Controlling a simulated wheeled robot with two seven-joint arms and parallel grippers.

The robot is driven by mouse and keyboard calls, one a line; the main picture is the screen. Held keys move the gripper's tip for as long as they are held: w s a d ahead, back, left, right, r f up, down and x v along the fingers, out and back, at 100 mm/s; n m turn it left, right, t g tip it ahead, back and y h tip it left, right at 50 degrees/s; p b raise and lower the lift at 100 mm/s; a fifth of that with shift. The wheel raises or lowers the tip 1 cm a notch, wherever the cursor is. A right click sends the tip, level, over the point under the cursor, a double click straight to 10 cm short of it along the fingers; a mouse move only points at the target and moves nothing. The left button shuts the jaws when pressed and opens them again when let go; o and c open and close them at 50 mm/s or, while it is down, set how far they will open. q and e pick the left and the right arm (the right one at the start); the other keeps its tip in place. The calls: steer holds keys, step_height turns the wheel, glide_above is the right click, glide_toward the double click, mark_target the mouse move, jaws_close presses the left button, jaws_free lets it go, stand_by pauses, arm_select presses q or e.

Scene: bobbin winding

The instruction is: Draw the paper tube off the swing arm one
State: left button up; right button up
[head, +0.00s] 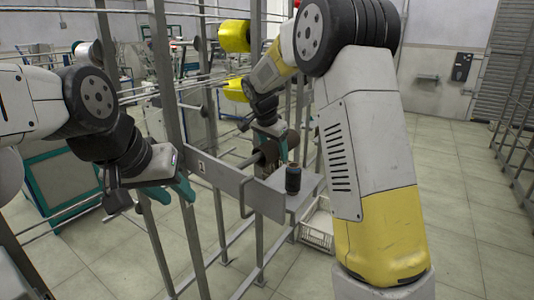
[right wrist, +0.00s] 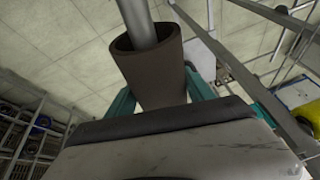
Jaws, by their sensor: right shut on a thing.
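The dark brown paper tube (right wrist: 150,75) is between the two teal fingers of my right gripper (right wrist: 160,92) in the right wrist view. The gripper is shut on it. A grey rod, the swing arm (right wrist: 138,18), runs into the tube's open far end, so the tube is still around it. In the head view my right gripper (head: 270,132) is beside the frame, above a small shelf; its fingertips are partly hidden. My left gripper (head: 150,187) is open and empty, left of the plate marked 1 (head: 202,167).
A dark spool (head: 293,179) stands upright on the small grey shelf (head: 303,203). Yellow spools (head: 234,36) sit higher on the metal rack. Rack posts (head: 172,100) stand between my arms. A pale crate (head: 317,228) is on the floor below. The tiled floor at right is clear.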

steer(key=shift+w+d+r, duration=0.15)
steer(key=shift+w+d, duration=1)
steer(key=shift+w+d, duration=0.6)
steer(key=shift+r, duration=0.1)
